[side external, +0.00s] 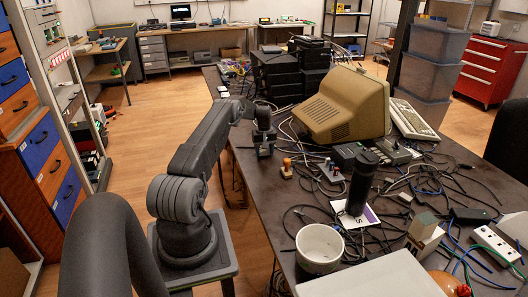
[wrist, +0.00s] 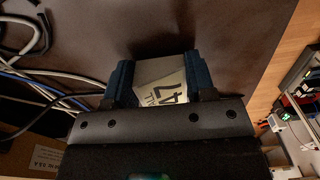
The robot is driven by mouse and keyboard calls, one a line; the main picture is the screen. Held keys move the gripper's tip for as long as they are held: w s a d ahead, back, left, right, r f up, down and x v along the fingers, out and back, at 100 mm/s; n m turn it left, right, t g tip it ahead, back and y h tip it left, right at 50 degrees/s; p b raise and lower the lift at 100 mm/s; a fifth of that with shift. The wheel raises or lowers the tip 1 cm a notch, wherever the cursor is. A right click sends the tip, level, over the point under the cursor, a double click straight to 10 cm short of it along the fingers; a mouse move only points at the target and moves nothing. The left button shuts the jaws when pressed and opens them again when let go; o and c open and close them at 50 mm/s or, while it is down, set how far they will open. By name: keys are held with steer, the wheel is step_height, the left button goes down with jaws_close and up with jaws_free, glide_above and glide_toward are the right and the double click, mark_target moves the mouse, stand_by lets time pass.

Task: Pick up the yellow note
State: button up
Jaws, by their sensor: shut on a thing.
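A pale, cream-looking note (wrist: 165,82) with large dark characters sits between the two dark blue fingers of my gripper (wrist: 160,85) in the wrist view. The fingers touch it on its left and right sides, so my gripper is shut on it. Its lower part is hidden by the gripper body. In the side external view my gripper (side external: 264,150) points down over the near left part of the dark table (side external: 262,190). The note cannot be made out there, and I cannot tell its height above the table.
A small wooden-handled stamp (side external: 287,168) stands just right of my gripper. A beige monitor (side external: 342,104), black stacked boxes (side external: 275,75) and many loose cables lie beyond. A black cylinder (side external: 361,182) and a white mug (side external: 319,248) stand nearer the camera. The table's left edge is close.

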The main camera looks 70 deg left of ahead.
step_height(320, 180, up, 10)
steer(key=shift+f, duration=0.15)
stand_by(0.6)
